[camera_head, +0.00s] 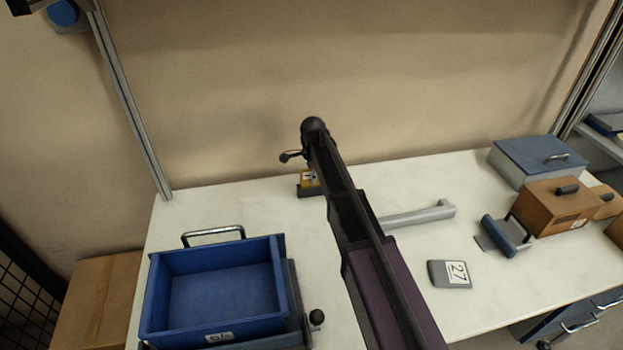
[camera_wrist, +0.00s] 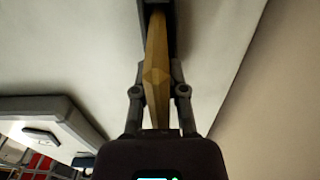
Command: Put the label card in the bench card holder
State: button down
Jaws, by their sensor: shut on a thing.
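My gripper (camera_wrist: 158,50) is shut on a narrow tan-yellow thing (camera_wrist: 157,62), seen nearly edge-on between the fingers in the wrist view. It appears to be the label card, but no print on it can be read. In the head view my arm hides most of the gripper. A small yellow patch (camera_head: 308,179) shows beside the arm near the back of the bench, with a dark base at its foot. That base may be the bench card holder. I cannot tell whether the card touches it or sits in it.
On the white bench (camera_head: 400,185) stand a blue open bin (camera_head: 160,305) at left, a grey bar handle (camera_head: 420,216), a grey plate marked 27 (camera_head: 437,275), a blue-handled tool (camera_head: 497,236), a wooden box (camera_head: 545,207) and a blue-lidded case (camera_head: 538,158). The wall is close behind.

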jog(key=shift+f, duration=0.2)
jog(key=c, duration=0.7)
grip_release()
jog(key=shift+r, duration=0.2)
notch_tip(320, 180, up, 12)
jog(key=p, duration=1.2)
